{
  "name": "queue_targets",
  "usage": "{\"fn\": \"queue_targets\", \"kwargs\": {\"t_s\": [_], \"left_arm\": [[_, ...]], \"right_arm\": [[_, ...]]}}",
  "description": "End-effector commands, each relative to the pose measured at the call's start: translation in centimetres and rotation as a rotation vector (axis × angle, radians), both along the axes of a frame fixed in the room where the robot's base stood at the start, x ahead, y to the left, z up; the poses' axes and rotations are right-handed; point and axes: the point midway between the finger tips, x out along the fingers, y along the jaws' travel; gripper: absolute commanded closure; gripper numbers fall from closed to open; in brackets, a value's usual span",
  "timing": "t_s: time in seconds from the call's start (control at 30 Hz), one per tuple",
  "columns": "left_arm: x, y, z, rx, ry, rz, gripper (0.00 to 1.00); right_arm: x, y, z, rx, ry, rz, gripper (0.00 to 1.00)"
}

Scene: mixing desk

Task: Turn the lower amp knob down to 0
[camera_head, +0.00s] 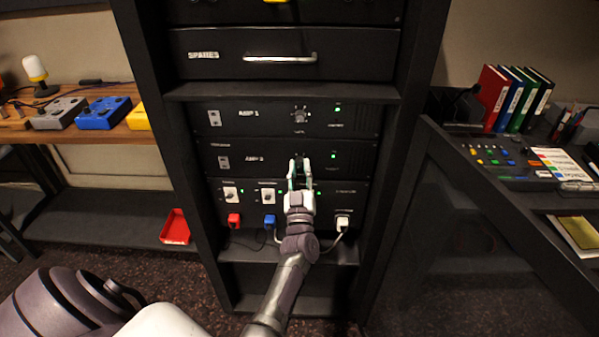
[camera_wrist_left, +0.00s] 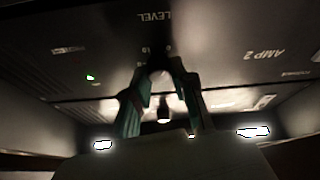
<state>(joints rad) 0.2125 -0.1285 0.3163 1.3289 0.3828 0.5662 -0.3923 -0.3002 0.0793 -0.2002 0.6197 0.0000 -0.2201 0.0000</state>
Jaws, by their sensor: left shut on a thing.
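The lower amp, AMP 2 (camera_head: 265,159), is a black panel in the rack with a green light at its right. My left gripper (camera_head: 299,168) reaches up to the middle of this panel. In the left wrist view its two greenish fingers (camera_wrist_left: 160,82) are closed around the lower amp knob (camera_wrist_left: 159,76), below the upside-down LEVEL lettering. The fingers hide most of the knob, and its pointer and setting cannot be read. The upper amp, AMP 1 (camera_head: 250,119), sits above with its own knob (camera_head: 300,115) uncovered. My right gripper is not in view.
A spares drawer (camera_head: 285,53) with a metal handle is above the amps. A desk (camera_head: 480,190) stands at right; a wooden shelf (camera_head: 90,130) with pedals is at left.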

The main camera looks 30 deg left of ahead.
Motion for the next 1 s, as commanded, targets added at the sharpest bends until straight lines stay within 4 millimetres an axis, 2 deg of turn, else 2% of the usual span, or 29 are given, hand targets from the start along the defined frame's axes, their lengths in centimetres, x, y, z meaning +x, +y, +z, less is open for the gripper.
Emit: {"fn": "queue_targets", "kwargs": {"t_s": [0.2,0.23,0.37,0.67,0.77,0.87,1.0], "left_arm": [[0.0,-0.1,0.0,-0.003,0.000,-0.002,1.00],[0.0,-0.1,0.0,-0.003,0.000,-0.002,0.71],[0.0,-0.1,0.0,-0.002,0.001,-0.002,0.50],[0.0,0.0,0.0,0.007,0.005,-0.002,0.50],[0.0,0.1,0.2,0.065,0.041,-0.002,0.50],[-0.2,0.2,0.4,0.209,0.128,-0.003,0.50],[-2.1,-1.0,-0.8,0.230,0.148,-0.003,0.50]], "right_arm": [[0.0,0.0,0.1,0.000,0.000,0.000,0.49],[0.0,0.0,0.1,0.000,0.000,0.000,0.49],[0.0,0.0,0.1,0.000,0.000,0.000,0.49],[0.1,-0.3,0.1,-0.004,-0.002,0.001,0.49],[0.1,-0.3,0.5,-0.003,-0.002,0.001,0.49],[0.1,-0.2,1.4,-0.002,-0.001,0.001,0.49],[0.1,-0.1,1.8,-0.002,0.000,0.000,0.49]]}}
